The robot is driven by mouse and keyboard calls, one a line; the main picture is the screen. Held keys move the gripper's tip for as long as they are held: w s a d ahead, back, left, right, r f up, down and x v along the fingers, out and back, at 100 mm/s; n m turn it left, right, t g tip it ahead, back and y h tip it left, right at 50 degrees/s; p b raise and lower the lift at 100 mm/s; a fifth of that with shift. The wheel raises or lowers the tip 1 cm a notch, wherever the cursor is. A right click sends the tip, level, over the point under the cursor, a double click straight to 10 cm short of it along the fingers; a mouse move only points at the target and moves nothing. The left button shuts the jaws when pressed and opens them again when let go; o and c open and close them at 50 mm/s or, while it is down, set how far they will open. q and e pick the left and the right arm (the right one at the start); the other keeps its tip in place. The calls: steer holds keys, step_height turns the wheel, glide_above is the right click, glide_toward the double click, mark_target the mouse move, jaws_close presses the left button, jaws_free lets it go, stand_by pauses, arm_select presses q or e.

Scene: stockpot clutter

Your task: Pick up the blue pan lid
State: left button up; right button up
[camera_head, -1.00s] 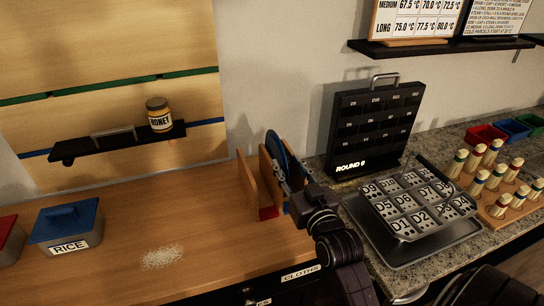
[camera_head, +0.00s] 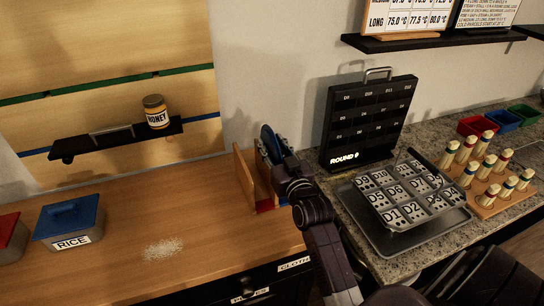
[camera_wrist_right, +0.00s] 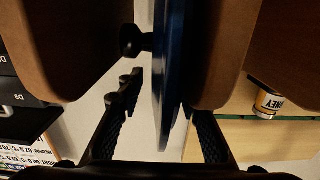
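The blue pan lid (camera_head: 267,140) stands on edge in a wooden rack (camera_head: 243,176) at the right end of the wooden counter. My right gripper (camera_head: 273,150) reaches in from the front and hides much of the lid. In the right wrist view the blue lid (camera_wrist_right: 172,60) is seen edge-on between wooden dividers, with its dark knob (camera_wrist_right: 131,41) to the left. The fingers of my right gripper (camera_wrist_right: 165,115) are apart, one on each side of the lid. A clear gap shows between the left finger and the lid; the right finger is close to it. My left gripper is not in view.
A black board marked ROUND (camera_head: 368,120) and a tray of labelled tiles (camera_head: 375,240) stand to the right of the rack. A RICE box (camera_head: 68,222) and spilled grains (camera_head: 163,249) are on the left counter. A honey jar (camera_head: 155,112) stands on a wall shelf.

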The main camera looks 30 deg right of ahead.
steer(key=shift+c, duration=0.3)
jaws_close()
steer(key=shift+r, duration=0.1)
